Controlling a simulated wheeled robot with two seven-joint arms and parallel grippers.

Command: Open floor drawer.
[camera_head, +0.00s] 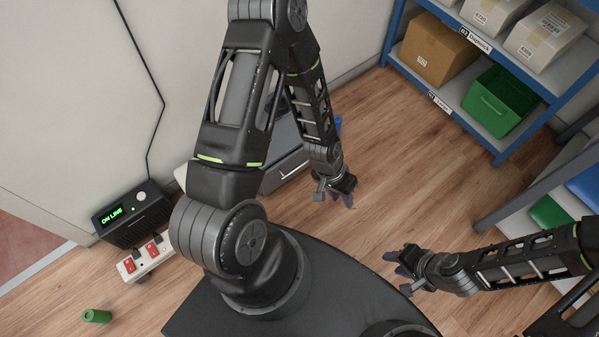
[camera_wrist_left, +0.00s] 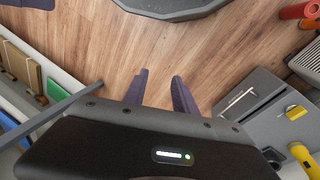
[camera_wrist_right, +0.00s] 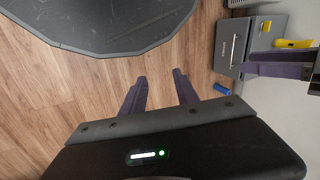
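The floor drawer is in a low grey cabinet with a bar handle; in the head view the drawer front (camera_head: 287,178) is partly hidden behind my left arm. The drawer (camera_wrist_left: 250,93) also shows at the right of the left wrist view, and again at the upper right of the right wrist view (camera_wrist_right: 226,50). It looks shut. My left gripper (camera_head: 342,200) is open and empty, to the right of the drawer front and apart from the handle. My right gripper (camera_head: 393,262) is open and empty over bare floor, farther from the drawer.
A blue-framed shelf (camera_head: 478,133) with boxes and a green bin (camera_head: 500,102) stands at the upper right. A black display box (camera_head: 132,215), power strip (camera_head: 146,260) and green cylinder (camera_head: 97,316) are at the lower left. A blue object (camera_wrist_right: 221,88) lies near the cabinet. The middle floor is clear.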

